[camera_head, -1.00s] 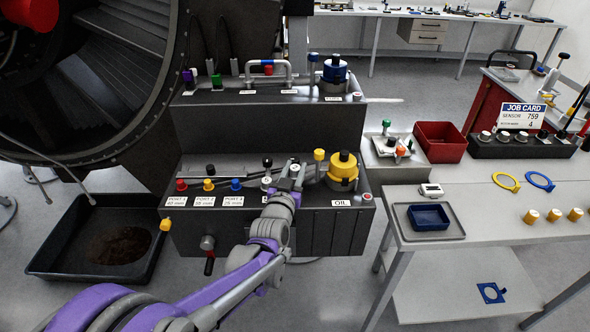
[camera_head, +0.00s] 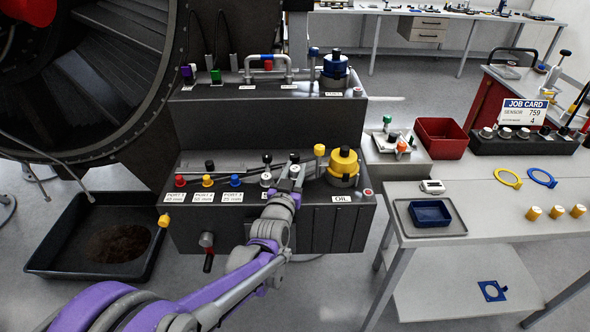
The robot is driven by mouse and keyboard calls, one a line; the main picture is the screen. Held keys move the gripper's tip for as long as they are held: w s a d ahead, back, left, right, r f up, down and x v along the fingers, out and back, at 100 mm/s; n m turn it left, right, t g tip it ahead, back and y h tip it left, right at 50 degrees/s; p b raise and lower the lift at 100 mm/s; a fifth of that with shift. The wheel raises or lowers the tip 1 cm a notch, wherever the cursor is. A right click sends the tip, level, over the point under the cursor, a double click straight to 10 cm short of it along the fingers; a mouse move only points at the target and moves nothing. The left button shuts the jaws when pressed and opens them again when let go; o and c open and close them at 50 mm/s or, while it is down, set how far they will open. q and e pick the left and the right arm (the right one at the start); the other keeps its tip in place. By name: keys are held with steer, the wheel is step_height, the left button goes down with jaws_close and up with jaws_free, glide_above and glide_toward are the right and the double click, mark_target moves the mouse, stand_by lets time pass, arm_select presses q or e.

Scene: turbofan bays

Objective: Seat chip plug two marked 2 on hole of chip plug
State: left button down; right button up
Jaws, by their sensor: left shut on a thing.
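My left gripper (camera_head: 292,174) reaches in from the bottom left to the top of the lower dark bay, just left of the yellow oil canister (camera_head: 343,168). It is shut on a small plug with a dark top (camera_head: 294,158), mostly hidden by the fingers. I cannot read a 2 on it. Left of the gripper, a black-knobbed piece (camera_head: 267,158) stands on the same ledge, with a pale round fitting (camera_head: 266,179) in front of it. The hole of the chip plug cannot be made out; the gripper may cover it. My right gripper is not in view.
Red (camera_head: 180,181), yellow (camera_head: 208,181) and blue (camera_head: 236,181) port caps stand left on the ledge. A yellow-topped post (camera_head: 319,151) stands close right of the gripper. A red bin (camera_head: 441,138) and a blue tray (camera_head: 430,213) are on the right. A black drip tray (camera_head: 60,262) is on the floor.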

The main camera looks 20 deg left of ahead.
arm_select(q)
steer(key=shift+f+b, duration=0.35)
steer(key=shift+f, duration=0.25)
steer(key=shift+c, duration=2.2)
jaws_free()
steer(key=shift+r, duration=0.15)
